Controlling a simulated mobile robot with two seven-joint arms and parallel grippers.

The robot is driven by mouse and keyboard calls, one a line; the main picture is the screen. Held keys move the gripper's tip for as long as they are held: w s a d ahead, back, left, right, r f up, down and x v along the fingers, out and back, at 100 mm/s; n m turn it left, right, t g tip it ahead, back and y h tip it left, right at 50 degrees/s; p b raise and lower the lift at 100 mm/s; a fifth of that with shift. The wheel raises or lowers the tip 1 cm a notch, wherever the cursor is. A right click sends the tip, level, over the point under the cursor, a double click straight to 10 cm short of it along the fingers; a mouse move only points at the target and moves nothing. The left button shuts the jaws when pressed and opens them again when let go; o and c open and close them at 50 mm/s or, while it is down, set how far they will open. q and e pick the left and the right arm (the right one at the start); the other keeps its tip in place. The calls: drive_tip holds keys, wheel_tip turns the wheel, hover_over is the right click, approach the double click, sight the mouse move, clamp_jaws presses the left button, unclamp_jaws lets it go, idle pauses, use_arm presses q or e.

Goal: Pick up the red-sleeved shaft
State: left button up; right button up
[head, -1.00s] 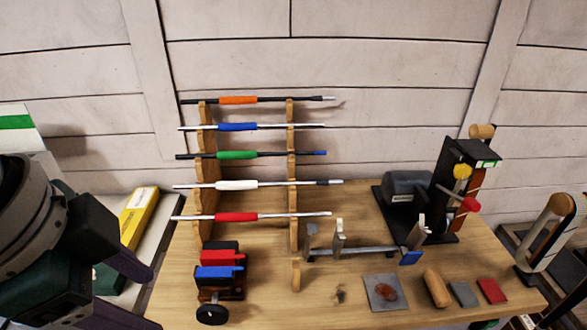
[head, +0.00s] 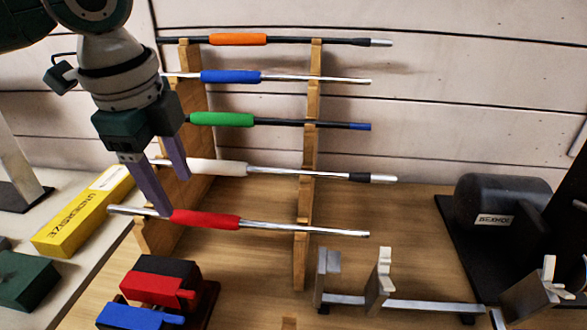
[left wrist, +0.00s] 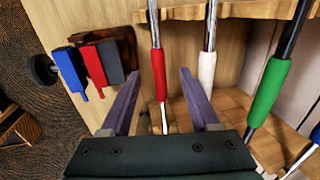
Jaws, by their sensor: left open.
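The red-sleeved shaft (head: 205,219) rests across the lowest slots of the wooden rack, with bare metal running to the right. My left gripper (head: 174,198) is open at the left end of its red sleeve, with its fingers pointing down. In the left wrist view, the red sleeve (left wrist: 159,76) shows between the two open fingers (left wrist: 159,90), and the white sleeve (left wrist: 206,70) lies just outside the right finger. Whether the fingers reach down past the red shaft is hard to tell. My right gripper is not in view.
The rack (head: 300,245) also holds white (head: 215,167), green (head: 221,119), blue (head: 230,77) and orange-sleeved (head: 238,39) shafts. A red and blue vise (head: 160,290) stands in front. A yellow box (head: 82,212) lies left. A metal bar stand (head: 430,306) and dark motor (head: 500,200) are right.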

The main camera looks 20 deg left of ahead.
sight(190, 214)
use_arm(q)
drive_tip(key=f, duration=0.5)
drive_tip(key=shift+w+d+f, duration=0.1)
drive_tip(key=shift+w+d, duration=0.2)
drive_tip(key=shift+w, duration=0.1)
drive_tip(key=shift+c, duration=0.4)
clamp_jaws()
